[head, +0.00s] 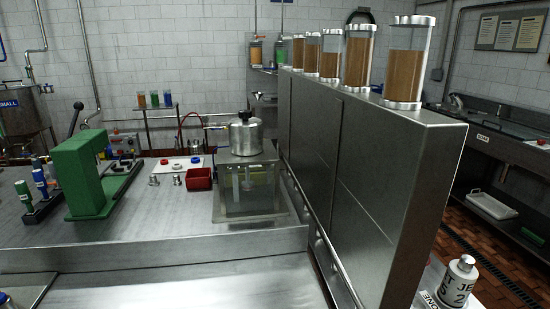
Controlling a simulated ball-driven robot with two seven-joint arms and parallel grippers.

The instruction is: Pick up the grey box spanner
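I cannot pick out the grey box spanner with certainty in the head view. Two small grey metal pieces stand on the steel bench left of the red bin, one left piece (153,180) and one right piece (177,180); they are too small to tell what they are. Neither my left nor my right gripper is in view.
A green press (85,175) stands on the steel bench (130,228) at left. A red bin (199,179) sits beside a clear-walled box (248,192) with a metal pot (245,136) on top. A tall steel partition (370,170) blocks the right. The front bench is clear.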

